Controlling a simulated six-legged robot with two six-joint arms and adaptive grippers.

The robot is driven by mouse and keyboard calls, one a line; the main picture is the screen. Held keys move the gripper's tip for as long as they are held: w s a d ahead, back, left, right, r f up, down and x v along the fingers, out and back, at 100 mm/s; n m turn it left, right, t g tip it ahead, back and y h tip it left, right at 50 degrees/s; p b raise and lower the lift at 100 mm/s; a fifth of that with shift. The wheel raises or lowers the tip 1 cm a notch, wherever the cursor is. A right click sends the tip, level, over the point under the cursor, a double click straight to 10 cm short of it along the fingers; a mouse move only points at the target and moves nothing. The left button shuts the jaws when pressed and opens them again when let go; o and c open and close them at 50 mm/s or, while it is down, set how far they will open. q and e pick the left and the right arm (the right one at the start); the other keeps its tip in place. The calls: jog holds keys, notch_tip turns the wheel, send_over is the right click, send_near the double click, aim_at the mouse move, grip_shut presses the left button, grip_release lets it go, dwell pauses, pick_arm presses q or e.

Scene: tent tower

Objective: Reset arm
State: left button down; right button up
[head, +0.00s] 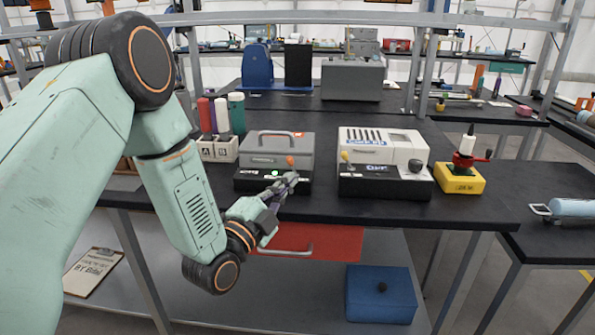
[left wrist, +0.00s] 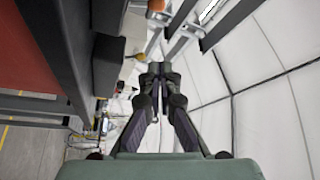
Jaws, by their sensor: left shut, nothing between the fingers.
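My left arm comes in from the left in the head view. Its gripper (head: 287,183) is shut and empty, just in front of the black base of a grey machine with a handle (head: 278,150) on the table. A green light shows on that base beside the fingertips. I cannot tell whether the fingers touch the base. In the left wrist view the gripper (left wrist: 159,72) shows with its fingertips together and nothing between them. My right gripper is not in view.
A white and black machine (head: 385,160) and a yellow device (head: 459,178) stand to the right on the dark table (head: 330,208). A red drawer (head: 325,243) hangs below the table edge. A blue box (head: 380,294) and a clipboard (head: 93,271) lie on the lower shelf.

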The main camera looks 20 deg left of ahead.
pick_arm(q)
jog(key=shift+s+a+f, duration=0.2)
jog(key=shift+s+a, duration=0.05)
jog(key=shift+s, duration=0.1)
jog(key=shift+s+d+r, duration=0.1)
jog(key=shift+d, duration=0.05)
